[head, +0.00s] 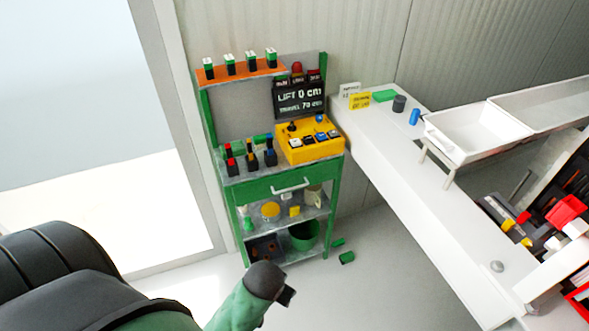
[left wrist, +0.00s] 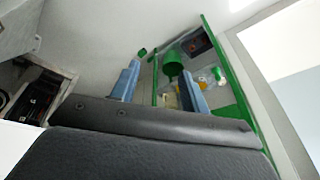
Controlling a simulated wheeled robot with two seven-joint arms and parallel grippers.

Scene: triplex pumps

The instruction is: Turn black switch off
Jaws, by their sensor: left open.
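A yellow control box (head: 308,138) sits on the top of a green cart against the wall in the head view. A small black switch (head: 291,127) stands on its left rear part; whether it is on or off is too small to tell. A blue knob (head: 320,119) is to its right, and several small buttons line the box's front. My left gripper (left wrist: 160,80) is open and empty in the left wrist view, its two blue-grey fingers apart, with the cart's lower shelves beyond them. The control box is not clear in that view. My right gripper is not in view.
The green cart (head: 262,186) has a drawer with a handle. Several black bottles stand left of the box. A white bench (head: 385,150) adjoins on the right. Grey floor (head: 375,275) is clear except small green pieces.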

